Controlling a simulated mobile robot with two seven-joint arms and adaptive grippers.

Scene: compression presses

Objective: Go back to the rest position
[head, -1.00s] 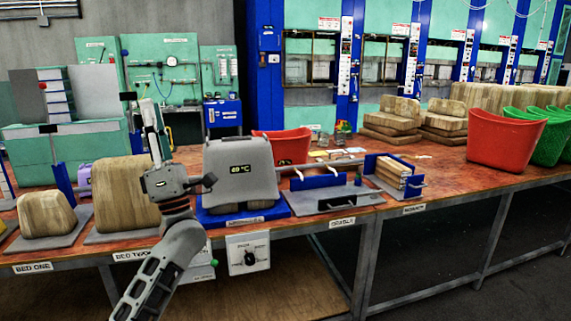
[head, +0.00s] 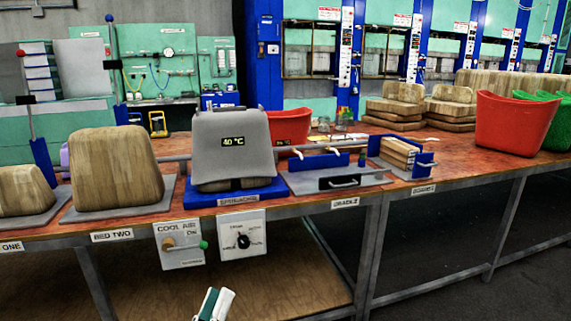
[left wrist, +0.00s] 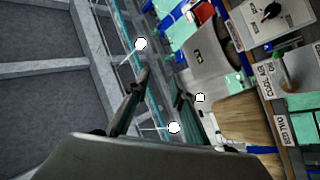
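My left gripper (head: 214,304) shows only as a small white and green tip at the bottom edge of the head view, below the bench front and apart from everything. In the left wrist view its two fingers (left wrist: 163,83) are spread with nothing between them. The grey moulded cover (head: 235,140) sits over a form on the blue spreader base (head: 235,194), and its display reads 40 °C. The cool air box (head: 181,245), with a lever and green knob, hangs on the bench front. My right gripper is not in view.
Wooden blocks (head: 115,165) stand on grey bed plates at the left. The bench front edge (head: 290,206) runs across the view. Open floor lies at the lower right.

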